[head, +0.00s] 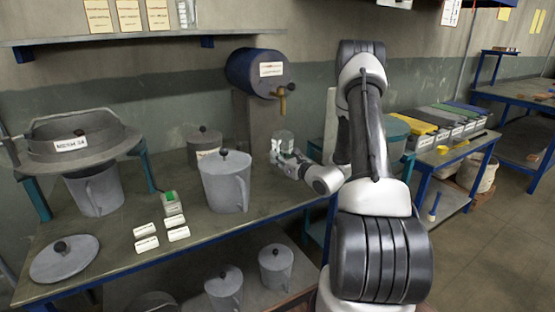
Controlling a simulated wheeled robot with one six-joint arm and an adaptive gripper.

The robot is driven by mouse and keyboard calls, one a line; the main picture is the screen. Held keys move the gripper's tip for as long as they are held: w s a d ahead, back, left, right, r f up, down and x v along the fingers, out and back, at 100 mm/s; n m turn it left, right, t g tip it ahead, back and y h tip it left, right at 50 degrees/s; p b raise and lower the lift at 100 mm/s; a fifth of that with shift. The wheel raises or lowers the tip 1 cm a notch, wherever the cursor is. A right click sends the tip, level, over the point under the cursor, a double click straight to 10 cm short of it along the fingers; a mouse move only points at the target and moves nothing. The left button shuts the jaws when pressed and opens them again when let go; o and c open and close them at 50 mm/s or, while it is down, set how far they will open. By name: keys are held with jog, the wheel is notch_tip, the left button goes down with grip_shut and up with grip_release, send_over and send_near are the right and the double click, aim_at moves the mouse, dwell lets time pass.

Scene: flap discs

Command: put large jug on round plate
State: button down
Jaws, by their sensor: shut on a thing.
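Another grey jug (97,193) with a handle stands under the wide sieve at the left. My gripper (279,152) is right of the large jug, with a visible gap between them. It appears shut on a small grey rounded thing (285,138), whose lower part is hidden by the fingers. A flat round grey disc (66,264) with a black knob lies at the bench's front left; I cannot tell whether it is the round plate or a lid.
A wide sieve (75,150) rests on a stand at the left. A small device with a green display (172,204) and several white blocks (147,244) lie before the jug. A lidded pot (205,141) and a blue barrel with a tap (253,73) are behind. Smaller jugs (276,268) stand below.

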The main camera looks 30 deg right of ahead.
jog(key=shift+f, duration=0.15)
jog(key=c, duration=1.9)
grip_release()
jog(key=shift+f, duration=0.1)
jog(key=shift+c, duration=0.2)
jog(key=o, duration=0.4)
